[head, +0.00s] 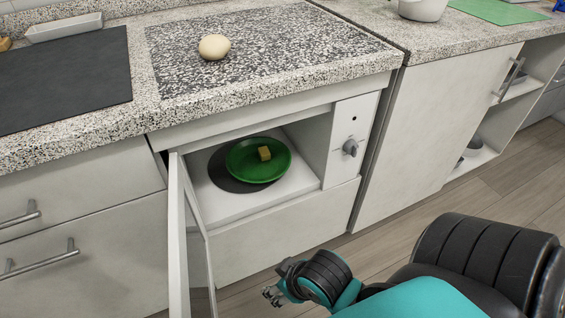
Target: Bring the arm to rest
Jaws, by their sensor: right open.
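My right arm comes in from the lower right, and its gripper (272,294) hangs low in front of the cabinets. The gripper is open and looks empty, apart from the open microwave (342,150). Inside the microwave a green plate (245,168) sits on a dark round turntable (222,179). A small yellow block (264,153) lies on the plate. The microwave door (181,240) stands swung open toward me at the left, to the left of my right gripper. My left gripper is not in view.
A pale round object (214,46) sits on the speckled counter (330,80) above the microwave. A dark slab (65,78) lies at the left. A white bowl (422,9) and a green board (500,11) are at the back right. Wooden floor (385,238) is clear around my arm.

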